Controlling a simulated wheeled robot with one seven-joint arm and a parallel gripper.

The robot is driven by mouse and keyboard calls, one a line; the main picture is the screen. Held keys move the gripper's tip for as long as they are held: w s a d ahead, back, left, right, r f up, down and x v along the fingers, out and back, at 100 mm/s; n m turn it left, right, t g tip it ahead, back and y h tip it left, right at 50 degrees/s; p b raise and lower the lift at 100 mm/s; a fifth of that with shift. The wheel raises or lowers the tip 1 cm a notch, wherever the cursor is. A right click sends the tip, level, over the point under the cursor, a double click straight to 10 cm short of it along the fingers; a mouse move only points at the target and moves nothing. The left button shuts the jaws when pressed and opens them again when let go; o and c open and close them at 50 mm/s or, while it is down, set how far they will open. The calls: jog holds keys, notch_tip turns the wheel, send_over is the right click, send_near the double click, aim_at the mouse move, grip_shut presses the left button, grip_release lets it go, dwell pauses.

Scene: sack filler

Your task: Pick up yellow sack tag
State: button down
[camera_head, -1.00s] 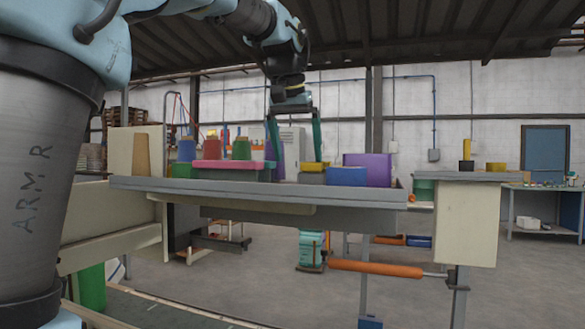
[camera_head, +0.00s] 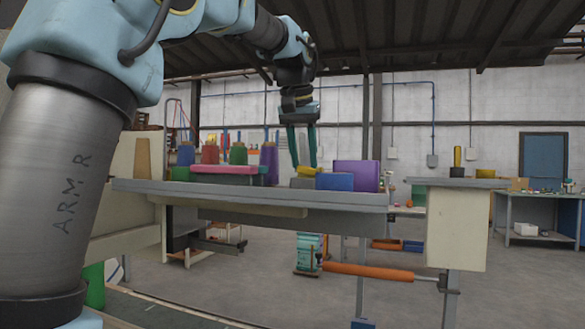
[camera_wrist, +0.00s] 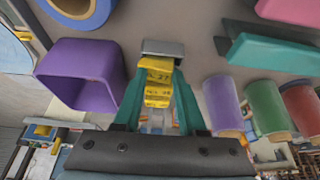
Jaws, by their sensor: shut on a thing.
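My gripper (camera_head: 303,166) is low over the grey table, with its two green fingers close around the yellow sack tag (camera_head: 307,171). In the wrist view my gripper (camera_wrist: 158,97) has its fingers on both sides of the yellow sack tag (camera_wrist: 157,82), which carries dark printed marks. A small grey block (camera_wrist: 163,48) is just beyond the tag. It also shows below the tag in the head view (camera_head: 302,182). I cannot tell whether the tag touches the block.
Purple (camera_wrist: 222,104), green (camera_wrist: 267,106) and red (camera_wrist: 302,108) cones stand on the other. A teal piece (camera_wrist: 270,52) and a pink slab (camera_wrist: 290,10) are nearby.

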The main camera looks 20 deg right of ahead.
jog(key=shift+w+f, duration=0.2)
jog(key=shift+f, duration=0.55)
notch_tip(320, 180, up, 10)
jog(key=w+d+p, duration=0.1)
jog(key=p, duration=0.1)
jog(key=shift+w+d+f, duration=0.15)
jog(key=c, duration=1.6)
grip_release()
jog(key=shift+s+a+r, duration=0.35)
jog(key=shift+s+a, duration=0.15)
jog(key=shift+a, duration=0.05)
jog(key=c, duration=1.4)
grip_release()
jog(key=shift+c, duration=0.2)
jog(key=o, duration=0.3)
jog(key=shift+d, duration=0.15)
jog(key=o, duration=0.3)
jog(key=shift+a, duration=0.2)
jog(key=o, duration=0.5)
